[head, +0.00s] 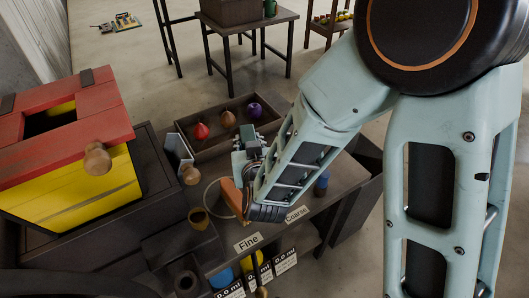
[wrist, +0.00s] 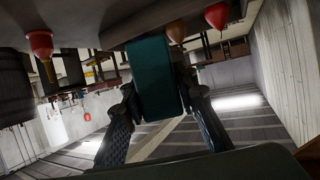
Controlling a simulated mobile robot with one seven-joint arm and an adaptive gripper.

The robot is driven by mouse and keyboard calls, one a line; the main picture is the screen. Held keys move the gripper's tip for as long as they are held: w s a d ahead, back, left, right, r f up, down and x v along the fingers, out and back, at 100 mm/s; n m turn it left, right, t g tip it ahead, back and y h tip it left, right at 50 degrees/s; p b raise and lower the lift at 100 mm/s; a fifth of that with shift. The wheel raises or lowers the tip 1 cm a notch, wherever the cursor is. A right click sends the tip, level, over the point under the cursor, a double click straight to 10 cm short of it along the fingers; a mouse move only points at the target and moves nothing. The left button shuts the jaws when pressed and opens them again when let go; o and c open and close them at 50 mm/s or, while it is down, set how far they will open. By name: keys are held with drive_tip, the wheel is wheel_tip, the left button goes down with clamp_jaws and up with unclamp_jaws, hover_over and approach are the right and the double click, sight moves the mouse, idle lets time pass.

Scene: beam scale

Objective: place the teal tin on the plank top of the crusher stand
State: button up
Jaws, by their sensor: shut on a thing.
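The teal tin (wrist: 153,75) stands out in the wrist view as a teal block between the two dark fingers of my gripper (wrist: 160,98), which is shut on it. In the head view my gripper (head: 246,175) is over the dark bench with the "Fine" and "Coarse" labels, partly behind my own forearm. The crusher stand is not certain; a dark stand (head: 150,145) at the left bears a red and yellow box (head: 75,180) with wooden knobs.
A dark tray (head: 190,140) with red, brown and purple tops (head: 254,110) lies behind my gripper. A small table (head: 285,20) with a green mug (head: 270,8) stands farther back. Open floor lies between.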

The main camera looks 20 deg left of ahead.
drive_tip(key=w+f, duration=0.2)
drive_tip(key=w+d+f+b, duration=0.1)
drive_tip(key=w+f, duration=0.1)
drive_tip(key=w, duration=0.1)
drive_tip(key=w+d+f, duration=0.1)
drive_tip(key=w+f, duration=0.1)
drive_tip(key=shift+w+f, duration=0.3)
drive_tip(key=shift+f, duration=0.1)
drive_tip(key=shift+w+f+b, duration=0.15)
drive_tip(key=shift+f+b, duration=0.1)
drive_tip(key=shift+f, duration=0.7)
drive_tip(key=shift+w+f+b, duration=0.15)
drive_tip(key=shift+f+b, duration=0.1)
drive_tip(key=shift+f, duration=0.65)
drive_tip(key=shift+f, duration=0.1)
drive_tip(key=shift+f, duration=0.1)
drive_tip(key=o, duration=1.2)
